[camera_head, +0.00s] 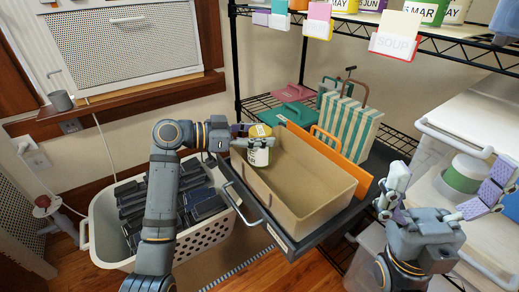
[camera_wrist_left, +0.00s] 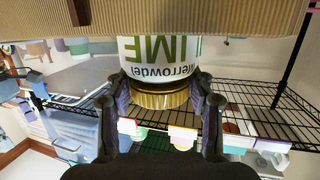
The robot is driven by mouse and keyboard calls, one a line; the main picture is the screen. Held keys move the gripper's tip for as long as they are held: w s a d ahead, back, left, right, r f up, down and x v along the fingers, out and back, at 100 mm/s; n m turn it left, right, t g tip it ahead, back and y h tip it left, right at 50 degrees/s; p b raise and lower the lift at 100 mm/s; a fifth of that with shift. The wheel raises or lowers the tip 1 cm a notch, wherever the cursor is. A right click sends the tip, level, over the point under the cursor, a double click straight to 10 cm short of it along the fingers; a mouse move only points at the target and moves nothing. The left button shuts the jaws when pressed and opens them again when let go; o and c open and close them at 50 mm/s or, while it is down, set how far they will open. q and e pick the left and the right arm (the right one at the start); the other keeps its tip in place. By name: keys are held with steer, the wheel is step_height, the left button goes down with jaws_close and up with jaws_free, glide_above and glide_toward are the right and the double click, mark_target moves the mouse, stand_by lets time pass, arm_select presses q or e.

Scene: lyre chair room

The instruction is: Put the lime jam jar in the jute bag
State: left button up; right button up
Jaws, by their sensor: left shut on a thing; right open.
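The lime jam jar (camera_head: 258,155), with a yellow lid and a white label, is in my left gripper (camera_head: 247,141). In the left wrist view the jar (camera_wrist_left: 160,50) shows inverted, with "LIME" on its label. My left gripper's fingers (camera_wrist_left: 160,97) close on either side of its gold lid. A tan, open-topped container (camera_head: 312,214) looks like the jute bag. It sits on a dark pulled-out tray, and its ribbed side (camera_wrist_left: 60,18) fills the top of the left wrist view. The jar is at its back left corner; its exact height is unclear. My right gripper (camera_head: 442,196) is open and empty.
An orange panel (camera_head: 354,178) stands along the container's back edge. A striped bag (camera_head: 347,127) is behind it. A white basket (camera_head: 98,230) of dark items is at the left. A wire shelf with tagged cans (camera_head: 470,63) hangs above. A white cart (camera_head: 440,130) is at the right.

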arm_select(q)
steer(key=shift+w+f+b, duration=0.25)
steer(key=shift+f+b, duration=0.05)
steer(key=shift+f, duration=0.05)
step_height(320, 180, down, 3)
steer(key=b, duration=0.2)
steer(key=shift+w+f+b, duration=0.15)
steer(key=shift+f+b, duration=0.05)
steer(key=shift+b, duration=0.1)
steer(key=shift+f, duration=0.1)
steer(key=shift+r, duration=0.2)
steer(key=o, duration=1.6)
steer(key=shift+f, duration=0.15)
steer(key=shift+c, duration=0.2)
